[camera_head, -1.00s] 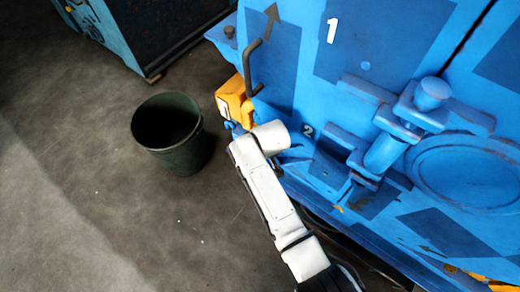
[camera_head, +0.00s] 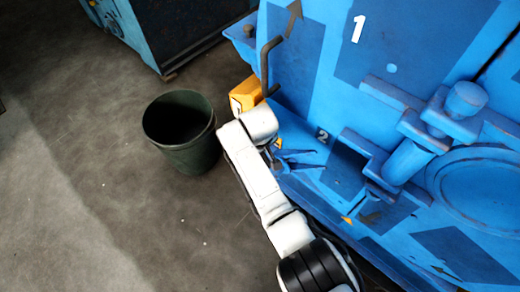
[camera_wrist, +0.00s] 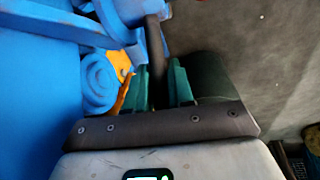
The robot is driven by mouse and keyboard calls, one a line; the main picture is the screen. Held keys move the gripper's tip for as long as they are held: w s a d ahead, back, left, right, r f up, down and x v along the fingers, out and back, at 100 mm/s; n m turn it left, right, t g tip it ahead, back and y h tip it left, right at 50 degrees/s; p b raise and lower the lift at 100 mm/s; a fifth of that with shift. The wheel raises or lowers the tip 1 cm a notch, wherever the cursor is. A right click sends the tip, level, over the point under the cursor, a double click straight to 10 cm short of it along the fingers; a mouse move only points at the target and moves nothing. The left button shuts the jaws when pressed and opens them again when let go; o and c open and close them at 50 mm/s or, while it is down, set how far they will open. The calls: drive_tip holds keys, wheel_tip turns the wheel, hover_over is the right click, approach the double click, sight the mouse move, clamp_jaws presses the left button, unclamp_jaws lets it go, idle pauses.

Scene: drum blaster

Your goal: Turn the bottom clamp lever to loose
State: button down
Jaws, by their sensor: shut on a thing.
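In the wrist view, my gripper (camera_wrist: 160,90) has its two green fingers on either side of a dark rod (camera_wrist: 156,45), taken to be the bottom clamp lever's handle. It is shut on this rod, which runs up to a blue fitting (camera_wrist: 130,12). In the head view, my white wrist hides the fingers and most of the lever; blue clamp parts (camera_head: 298,158) show just right of it, near the "2" label. Whether the lever stands at loose cannot be told. An upper dark handle (camera_head: 265,65) stands free above my wrist.
The blue machine (camera_head: 380,40) fills the right side. A yellow-orange box (camera_head: 244,95) sits just above my wrist. A dark green bin (camera_head: 185,140) stands on the floor to the left, close to my arm. Floor left of the bin is clear.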

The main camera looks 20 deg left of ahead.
drive_tip(key=c, duration=1.1)
unclamp_jaws()
drive_tip(key=r+p, duration=0.1)
drive_tip(key=r, duration=0.2)
drive_tip(key=s+r+p, duration=0.1)
drive_tip(key=r+p, duration=0.1)
drive_tip(key=r, duration=0.2)
drive_tip(key=s+r+p, duration=0.1)
drive_tip(key=r, duration=0.2)
drive_tip(key=shift+d+r, duration=0.3)
drive_tip(key=shift+d, duration=0.1)
